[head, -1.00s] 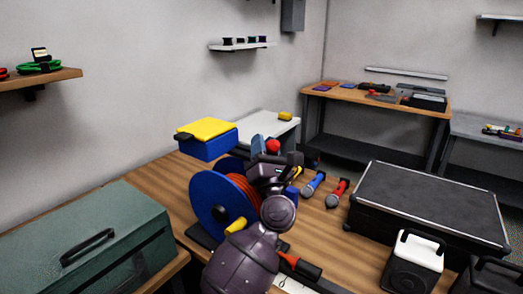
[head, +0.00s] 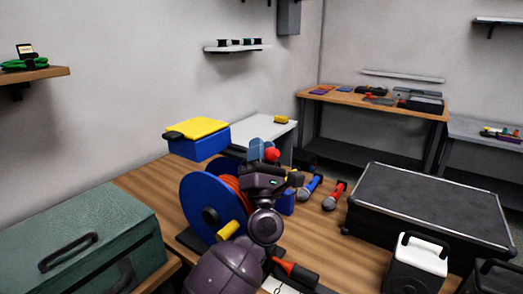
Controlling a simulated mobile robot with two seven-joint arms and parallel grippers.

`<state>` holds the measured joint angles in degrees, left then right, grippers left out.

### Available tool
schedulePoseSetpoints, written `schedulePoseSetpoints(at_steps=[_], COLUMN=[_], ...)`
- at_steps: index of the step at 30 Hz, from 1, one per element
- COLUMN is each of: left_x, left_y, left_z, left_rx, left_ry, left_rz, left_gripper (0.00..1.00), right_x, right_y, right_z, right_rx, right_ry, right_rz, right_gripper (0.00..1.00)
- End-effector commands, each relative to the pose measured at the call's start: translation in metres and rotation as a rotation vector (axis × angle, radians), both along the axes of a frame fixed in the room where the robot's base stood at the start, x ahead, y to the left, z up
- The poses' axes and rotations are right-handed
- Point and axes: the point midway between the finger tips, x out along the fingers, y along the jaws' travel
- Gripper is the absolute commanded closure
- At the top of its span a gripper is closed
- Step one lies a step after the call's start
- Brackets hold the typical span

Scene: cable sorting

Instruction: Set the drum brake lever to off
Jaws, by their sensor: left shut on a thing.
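The blue cable drum (head: 197,205) with orange-red cable (head: 237,192) stands on the wooden workbench. It has a black hub and a yellow crank grip (head: 228,231) at its front. The red knob of the brake lever (head: 272,154) shows behind the drum, at the tip of my left gripper (head: 264,163). My left gripper is shut on the lever; its fingers and the lever shaft are mostly hidden by my wrist. The lever's off mark cannot be seen. My right gripper is not in view.
A blue box with a yellow lid (head: 197,129) is behind the drum. Blue (head: 310,187) and red (head: 335,195) handled tools lie to the right, near a large black case (head: 430,205). An orange-black tool (head: 296,272) lies in front. A green toolbox (head: 85,235) stands at left.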

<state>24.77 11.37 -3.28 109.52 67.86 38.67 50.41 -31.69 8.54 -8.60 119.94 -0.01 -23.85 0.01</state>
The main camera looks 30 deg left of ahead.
Motion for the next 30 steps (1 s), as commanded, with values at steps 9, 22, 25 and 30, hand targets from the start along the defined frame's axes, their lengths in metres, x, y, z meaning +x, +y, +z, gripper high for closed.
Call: schedulePoseSetpoints(at_steps=[9, 22, 25, 30], left_x=[0.0, -0.012, -0.022, -0.04], left_y=[-0.002, -0.009, -0.015, -0.026], left_z=[0.001, -0.019, -0.033, -0.055], left_rx=[0.001, 0.0, 0.0, 0.0], left_ry=[-0.001, 0.006, 0.007, 0.007], left_rz=[-0.003, -0.003, -0.001, -0.002], left_gripper=[0.45, 0.45, 0.45, 0.45], right_x=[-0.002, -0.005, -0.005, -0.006], right_y=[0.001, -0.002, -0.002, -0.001], right_z=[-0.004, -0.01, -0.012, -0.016], right_rx=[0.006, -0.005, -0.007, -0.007], right_ry=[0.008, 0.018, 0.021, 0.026], right_rz=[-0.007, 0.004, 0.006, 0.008], right_gripper=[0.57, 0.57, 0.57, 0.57])
